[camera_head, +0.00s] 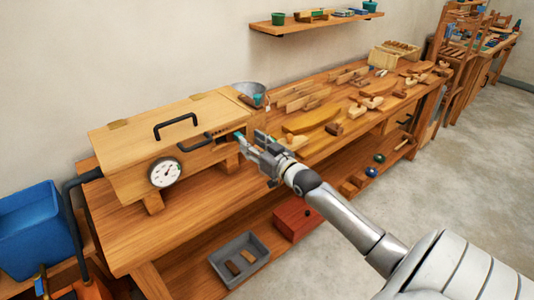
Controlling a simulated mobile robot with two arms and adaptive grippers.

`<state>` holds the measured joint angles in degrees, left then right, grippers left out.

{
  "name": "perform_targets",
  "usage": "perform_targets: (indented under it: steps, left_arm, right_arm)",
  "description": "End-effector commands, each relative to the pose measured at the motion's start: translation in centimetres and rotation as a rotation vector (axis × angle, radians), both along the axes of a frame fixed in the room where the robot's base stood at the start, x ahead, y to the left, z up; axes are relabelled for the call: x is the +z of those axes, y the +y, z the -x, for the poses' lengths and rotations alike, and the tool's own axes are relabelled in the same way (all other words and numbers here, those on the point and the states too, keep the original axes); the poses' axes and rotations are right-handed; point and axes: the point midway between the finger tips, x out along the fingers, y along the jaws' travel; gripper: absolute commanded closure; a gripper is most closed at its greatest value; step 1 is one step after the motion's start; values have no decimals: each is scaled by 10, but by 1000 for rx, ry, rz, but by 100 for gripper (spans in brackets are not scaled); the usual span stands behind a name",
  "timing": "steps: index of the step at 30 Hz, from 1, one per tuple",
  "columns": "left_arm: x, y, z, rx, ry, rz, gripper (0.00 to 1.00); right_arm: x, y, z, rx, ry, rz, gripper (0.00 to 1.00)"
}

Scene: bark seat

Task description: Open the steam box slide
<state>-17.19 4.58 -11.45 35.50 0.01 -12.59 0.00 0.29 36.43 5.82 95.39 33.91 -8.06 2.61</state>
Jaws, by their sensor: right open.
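The steam box (150,140) is a long, pale wooden box on the workbench at left. It has a black handle on its lid and a round white gauge (165,173) on its front. A second dark handle (195,142) shows near its right end, beside a dark slotted part (222,132). I cannot tell how far the slide is open. My right gripper (248,143) is open, just right of the box's right end. A teal patch shows at its fingertips, and I cannot tell whether they touch the box. My left gripper is out of view.
The workbench (150,232) holds wooden pieces, several of them curved, right of my gripper. A metal funnel (247,88) stands behind the box's right end. A blue bin (38,230) is at far left. A grey tray (240,260) and red box (296,218) lie below.

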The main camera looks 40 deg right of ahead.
Motion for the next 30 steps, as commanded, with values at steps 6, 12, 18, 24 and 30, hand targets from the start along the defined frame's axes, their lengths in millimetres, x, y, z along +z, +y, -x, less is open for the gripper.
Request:
perform_targets:
  steps: [6, 12, 18, 24, 30]
  left_arm:
    - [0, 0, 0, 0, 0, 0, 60]
    - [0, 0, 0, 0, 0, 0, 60]
    - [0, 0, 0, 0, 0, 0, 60]
    - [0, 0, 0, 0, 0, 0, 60]
    - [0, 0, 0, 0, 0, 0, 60]
  right_arm:
    - [-2, 1, 34, 0, 3, -1, 59]
    - [-1, 1, 57, -1, 2, 0, 59]
    - [0, 1, 68, -2, 0, 0, 59]
    - [0, 1, 70, -2, -1, 0, 59]
    - [0, 1, 70, -2, -1, 0, 59]
